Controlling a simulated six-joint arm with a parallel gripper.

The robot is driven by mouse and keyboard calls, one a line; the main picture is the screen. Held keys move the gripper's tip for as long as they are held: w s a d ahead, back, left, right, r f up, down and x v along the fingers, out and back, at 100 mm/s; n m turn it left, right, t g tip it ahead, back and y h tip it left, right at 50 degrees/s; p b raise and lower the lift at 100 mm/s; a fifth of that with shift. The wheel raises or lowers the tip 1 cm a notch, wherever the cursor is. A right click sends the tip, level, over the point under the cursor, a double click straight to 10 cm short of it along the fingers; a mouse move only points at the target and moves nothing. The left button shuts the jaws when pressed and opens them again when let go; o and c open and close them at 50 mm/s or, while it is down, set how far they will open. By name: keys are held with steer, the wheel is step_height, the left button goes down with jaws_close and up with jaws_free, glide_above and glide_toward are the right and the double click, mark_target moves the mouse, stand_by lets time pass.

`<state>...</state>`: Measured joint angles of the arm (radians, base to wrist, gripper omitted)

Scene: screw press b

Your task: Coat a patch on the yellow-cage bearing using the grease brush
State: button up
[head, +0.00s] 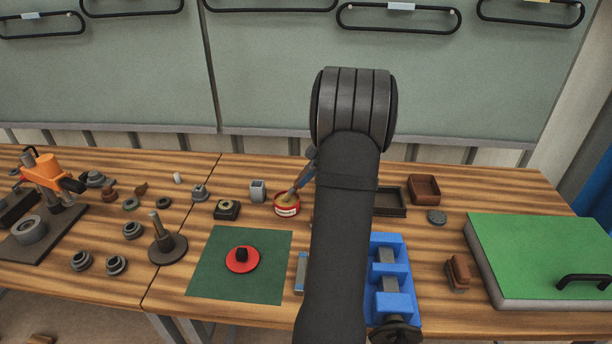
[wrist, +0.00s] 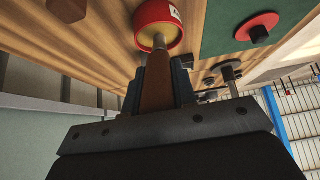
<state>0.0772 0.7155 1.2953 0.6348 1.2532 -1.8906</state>
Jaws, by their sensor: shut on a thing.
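My gripper (wrist: 157,82) is shut on the brown handle of the grease brush (wrist: 156,88). The brush points down into a red tin (head: 287,210) of yellowish grease, which also shows in the wrist view (wrist: 170,38). Its bristle end is at or inside the tin's mouth, so the bristles are not clearly seen. In the head view my arm covers much of the gripper. The yellow-cage bearing (head: 227,204) appears as a small yellowish ring on a dark square block, left of the tin and apart from the brush.
A grey square cup (head: 257,190) stands between bearing and tin, farther back. A green mat (head: 210,285) with a red disc (head: 241,261) lies in front. A dark spindle stand (head: 167,246) is left. A blue vise (head: 391,270) and a green-topped case (head: 540,250) are right.

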steer(key=shift+r, duration=3.5)
